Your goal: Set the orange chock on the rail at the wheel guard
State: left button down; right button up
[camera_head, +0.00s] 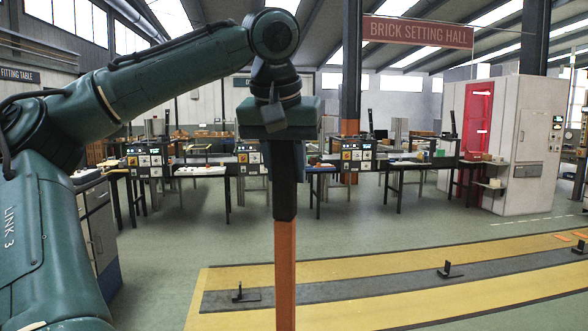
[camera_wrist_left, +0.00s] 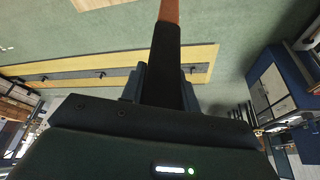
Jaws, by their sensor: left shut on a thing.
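My left gripper (camera_head: 280,128) is shut on the black upper part of a long upright bar, the orange chock (camera_head: 285,270). Its orange part hangs straight down and runs out of the bottom of the head view. In the left wrist view the chock (camera_wrist_left: 169,12) runs from black to orange, out of the top edge, between the fingers of my left gripper (camera_wrist_left: 165,75). The rail (camera_head: 350,290) is a dark strip on the floor between yellow bands. Small black upright brackets stand on it; I cannot tell which is the wheel guard. My right gripper is out of view.
Orange marks (camera_head: 580,236) lie on the floor at the far right. Work tables (camera_head: 200,172) with equipment line the back, and a white cabinet (camera_head: 527,150) stands at the back right. A grey cabinet (camera_head: 100,235) is at the left. The green floor around the rail is clear.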

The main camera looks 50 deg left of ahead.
aim_at(286, 212)
pick_arm(q)
notch_tip(286, 212, down, 3)
jog(key=shift+a+f, duration=0.1)
jog(key=shift+f, duration=2.05)
jog(key=c, duration=1)
grip_release()
jog(key=shift+f, duration=0.15)
jog(key=shift+c, duration=0.2)
